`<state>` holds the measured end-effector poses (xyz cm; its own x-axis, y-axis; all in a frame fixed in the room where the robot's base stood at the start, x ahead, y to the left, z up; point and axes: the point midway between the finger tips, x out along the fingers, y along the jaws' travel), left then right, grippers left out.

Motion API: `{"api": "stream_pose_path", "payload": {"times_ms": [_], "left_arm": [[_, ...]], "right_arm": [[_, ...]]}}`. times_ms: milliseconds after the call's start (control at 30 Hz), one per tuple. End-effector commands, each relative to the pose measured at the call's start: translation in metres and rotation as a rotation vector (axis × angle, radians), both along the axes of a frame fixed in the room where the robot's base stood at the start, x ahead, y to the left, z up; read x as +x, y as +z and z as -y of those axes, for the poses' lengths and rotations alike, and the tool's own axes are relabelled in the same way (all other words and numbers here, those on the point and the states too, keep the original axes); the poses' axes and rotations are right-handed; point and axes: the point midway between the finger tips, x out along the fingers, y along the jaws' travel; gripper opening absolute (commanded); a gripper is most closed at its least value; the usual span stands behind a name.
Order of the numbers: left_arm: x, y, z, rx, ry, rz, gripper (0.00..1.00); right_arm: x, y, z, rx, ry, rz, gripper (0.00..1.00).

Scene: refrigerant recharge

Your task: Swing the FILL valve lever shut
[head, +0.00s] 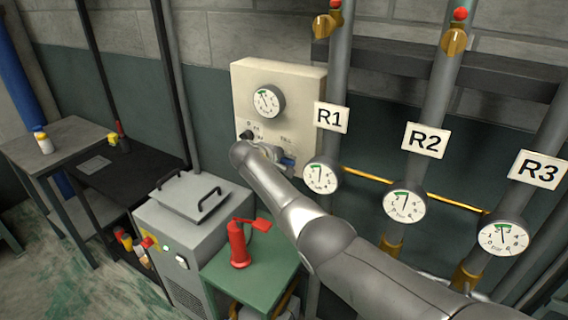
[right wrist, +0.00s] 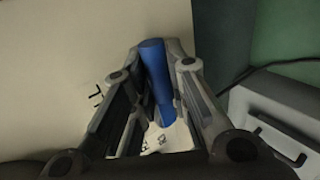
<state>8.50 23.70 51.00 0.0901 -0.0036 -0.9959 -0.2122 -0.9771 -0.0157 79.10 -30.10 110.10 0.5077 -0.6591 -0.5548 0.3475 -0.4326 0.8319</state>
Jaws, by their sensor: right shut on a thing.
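The cream panel (head: 296,85) on the wall carries a round gauge (head: 268,101) and small lettering below it. The FILL lever has a blue handle, seen at the panel's lower right (head: 288,162) and close up in the right wrist view (right wrist: 156,80). My right gripper (head: 277,156) is at the panel's lower part, partly hidden by my own arm. In the right wrist view its two fingers (right wrist: 160,92) stand on either side of the blue handle and are shut on it. The lever's pivot is hidden. A dark knob (head: 246,135) sits at the panel's lower left. My left gripper is not in view.
Pipes with labels R1 (head: 331,117), R2 (head: 425,140) and R3 (head: 538,169) and gauges stand right of the panel. Side tables stand at left.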

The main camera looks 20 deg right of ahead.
Motion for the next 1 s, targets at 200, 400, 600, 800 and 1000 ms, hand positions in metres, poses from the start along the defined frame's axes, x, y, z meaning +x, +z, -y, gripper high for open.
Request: {"api": "stream_pose_path", "payload": {"times_ms": [200, 400, 600, 800, 1000], "left_arm": [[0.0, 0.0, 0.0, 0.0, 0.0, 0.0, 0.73], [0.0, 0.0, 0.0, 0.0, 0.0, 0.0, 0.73], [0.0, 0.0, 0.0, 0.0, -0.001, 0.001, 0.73], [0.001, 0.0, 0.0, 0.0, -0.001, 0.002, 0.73], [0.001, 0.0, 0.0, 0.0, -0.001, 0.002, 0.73]], "right_arm": [[-0.001, -0.001, 0.003, -0.01, -0.004, -0.011, 0.0], [-0.001, -0.001, 0.003, -0.01, -0.004, -0.011, 0.19], [-0.001, 0.0, 0.002, -0.007, -0.002, -0.007, 0.25], [-0.001, 0.001, 0.0, -0.005, 0.0, -0.005, 0.25], [-0.006, 0.007, -0.008, -0.005, 0.0, -0.003, 0.25]]}}
